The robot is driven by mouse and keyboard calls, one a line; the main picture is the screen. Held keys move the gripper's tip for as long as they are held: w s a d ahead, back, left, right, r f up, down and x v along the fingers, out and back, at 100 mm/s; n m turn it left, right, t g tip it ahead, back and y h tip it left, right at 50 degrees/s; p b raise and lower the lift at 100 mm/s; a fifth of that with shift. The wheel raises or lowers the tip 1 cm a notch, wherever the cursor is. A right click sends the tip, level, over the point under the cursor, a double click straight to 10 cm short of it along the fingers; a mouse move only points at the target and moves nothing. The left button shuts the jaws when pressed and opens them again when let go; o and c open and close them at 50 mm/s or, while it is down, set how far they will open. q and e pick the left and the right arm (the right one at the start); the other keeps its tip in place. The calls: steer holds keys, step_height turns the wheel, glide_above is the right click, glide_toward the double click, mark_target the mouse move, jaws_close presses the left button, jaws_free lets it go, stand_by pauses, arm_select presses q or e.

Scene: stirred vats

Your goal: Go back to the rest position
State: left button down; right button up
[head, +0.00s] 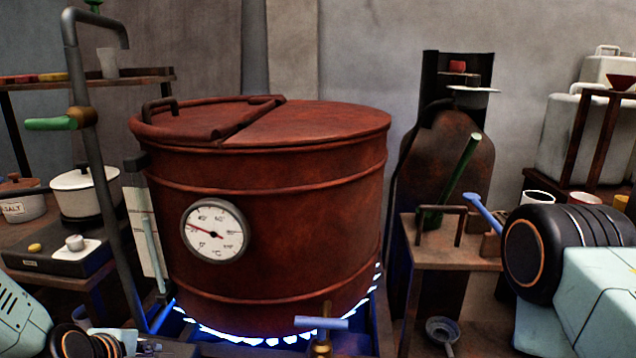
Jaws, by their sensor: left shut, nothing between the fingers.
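My left gripper (150,347) is low at the bottom left, in front of the vat's foot. It is small and partly cut off by the frame's edge; it is shut with nothing in it. My right arm comes in at the right edge with a black joint and pale housing, and its gripper is not in view. The large rust-red vat (290,220) stands in the middle, its lid partly hinged with a handle. A round dial gauge (214,231) sits on its front. Blue flames (255,341) burn under it.
A blue-handled tap (321,324) stands before the vat. A pipe with a green lever (50,124) rises on the left near a hotplate (60,258) and white pot (87,195).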

arm_select(q)
steer(key=s+d+f+m+g+p, duration=0.2)
steer(key=s+f+m+g, duration=0.15)
steer(key=s+m, duration=0.45)
steer(key=s+d+f+m+g+p, duration=0.25)
steer(key=s+f+m, duration=0.2)
steer(key=s, duration=0.75)
steer(key=s+d+f+m+g+p, duration=0.2)
steer(key=s+d+f+m+g, duration=0.15)
steer(key=s+m, duration=0.4)
step_height(320, 180, down, 15)
steer(key=s+a+n+b, duration=0.1)
steer(key=s+n+b, duration=0.1)
steer(key=b, duration=1.2)
steer(key=shift+t, duration=0.35)
steer(key=shift+r, duration=0.25)
